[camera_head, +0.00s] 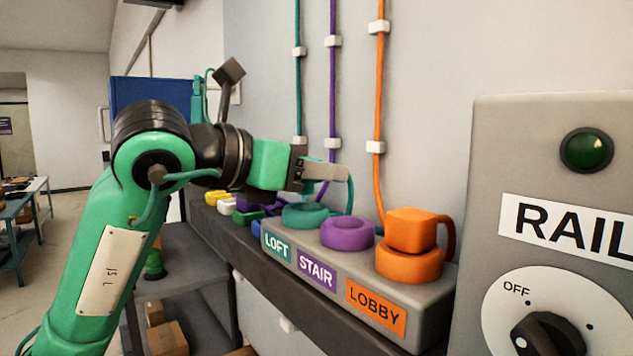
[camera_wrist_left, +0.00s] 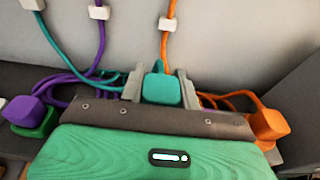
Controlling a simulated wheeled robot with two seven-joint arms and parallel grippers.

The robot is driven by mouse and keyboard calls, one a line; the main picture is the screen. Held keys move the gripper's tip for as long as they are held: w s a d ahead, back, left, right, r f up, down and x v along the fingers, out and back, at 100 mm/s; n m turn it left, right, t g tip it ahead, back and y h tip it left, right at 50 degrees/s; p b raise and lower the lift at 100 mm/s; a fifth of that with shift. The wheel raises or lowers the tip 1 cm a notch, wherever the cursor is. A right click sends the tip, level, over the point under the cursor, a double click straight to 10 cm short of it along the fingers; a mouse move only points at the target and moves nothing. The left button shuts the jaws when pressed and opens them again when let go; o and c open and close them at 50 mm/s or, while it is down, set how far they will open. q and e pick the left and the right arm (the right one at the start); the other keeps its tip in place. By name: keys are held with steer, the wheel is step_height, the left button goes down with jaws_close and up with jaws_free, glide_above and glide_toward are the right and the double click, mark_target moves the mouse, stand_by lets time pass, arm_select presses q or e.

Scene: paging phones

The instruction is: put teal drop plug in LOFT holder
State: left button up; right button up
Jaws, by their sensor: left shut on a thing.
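My left gripper (camera_head: 322,172) is shut on the teal plug, which shows between the two grey fingers in the wrist view (camera_wrist_left: 162,89). In the head view the plug is mostly hidden by the fingers. The LOFT holder is a teal ring (camera_head: 304,215) on the grey block, behind the teal LOFT label (camera_head: 277,247). The ring looks empty. The gripper is above this ring with a gap between them. A teal cable (camera_wrist_left: 62,52) runs down the wall and towards the plug. My right gripper is not in view.
The purple STAIR ring (camera_head: 347,232) looks empty. An orange plug (camera_head: 411,228) sits on the orange LOBBY ring (camera_head: 410,263). A purple plug (camera_wrist_left: 22,111) and a green one (camera_wrist_left: 43,124) lie left of the gripper. A grey RAIL box (camera_head: 480,180) stands at right.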

mark_target(316, 206)
arm_select(q)
step_height(316, 206, down, 2)
steer(key=shift+w+a+f+p, duration=0.1)
steer(key=shift+f+p, duration=0.1)
steer(key=shift+p, duration=0.15)
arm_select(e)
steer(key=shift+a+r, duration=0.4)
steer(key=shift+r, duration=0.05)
arm_select(q)
steer(key=shift+f, duration=0.1)
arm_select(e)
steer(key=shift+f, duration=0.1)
arm_select(q)
steer(key=shift+f+b, duration=0.25)
steer(key=shift+b, duration=0.2)
steer(key=o, duration=1)
steer(key=shift+r, duration=0.1)
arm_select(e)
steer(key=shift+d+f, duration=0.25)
